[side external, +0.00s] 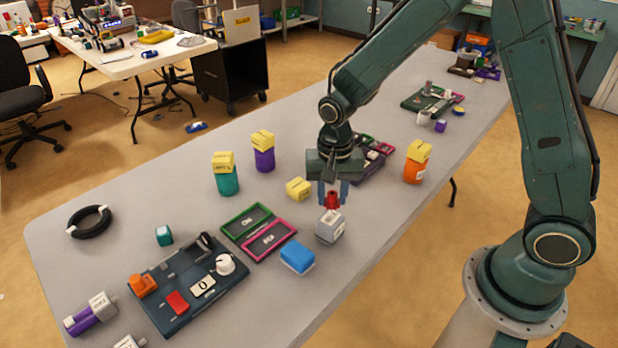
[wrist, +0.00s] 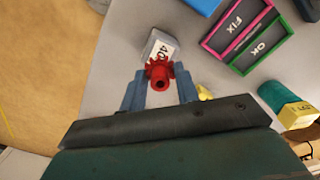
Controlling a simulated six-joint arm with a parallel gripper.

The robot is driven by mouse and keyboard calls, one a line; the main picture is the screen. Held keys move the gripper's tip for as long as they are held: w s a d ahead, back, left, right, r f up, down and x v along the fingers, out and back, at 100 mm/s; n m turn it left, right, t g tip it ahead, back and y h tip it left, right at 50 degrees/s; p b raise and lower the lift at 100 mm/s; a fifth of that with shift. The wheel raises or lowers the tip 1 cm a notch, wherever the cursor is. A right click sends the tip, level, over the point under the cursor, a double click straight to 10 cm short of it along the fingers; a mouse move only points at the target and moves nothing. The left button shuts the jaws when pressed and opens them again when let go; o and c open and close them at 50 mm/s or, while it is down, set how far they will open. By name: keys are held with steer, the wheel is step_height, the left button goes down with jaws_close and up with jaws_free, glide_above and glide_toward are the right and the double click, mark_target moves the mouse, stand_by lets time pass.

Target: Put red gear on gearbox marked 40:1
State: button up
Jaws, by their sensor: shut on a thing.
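The red gear (wrist: 159,74) is between the fingertips of my gripper (wrist: 160,88), which is shut on it. In the side external view the red gear (side external: 331,199) shows between the fingers of my gripper (side external: 334,196), just above a grey gearbox (side external: 330,227). In the wrist view the gearbox (wrist: 158,45) has a white label reading "40"; the rest of the label is hidden behind the gear. I cannot tell whether the gear touches the gearbox.
A blue box (side external: 297,258) stands left of the gearbox. Trays marked OK (side external: 245,222) and FIX (side external: 268,241) lie behind it. A yellow block (side external: 298,189) is close behind my gripper. An orange canister with a yellow top (side external: 415,170) stands to the right. The table's front edge is near.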

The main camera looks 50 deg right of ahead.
mark_target(331, 217)
steer(key=shift+f, duration=1.9)
steer(key=shift+f, duration=0.15)
steer(key=o, duration=0.9)
steer(key=shift+o, duration=0.2)
steer(key=shift+r, duration=0.2)
step_height(331, 217, up, 12)
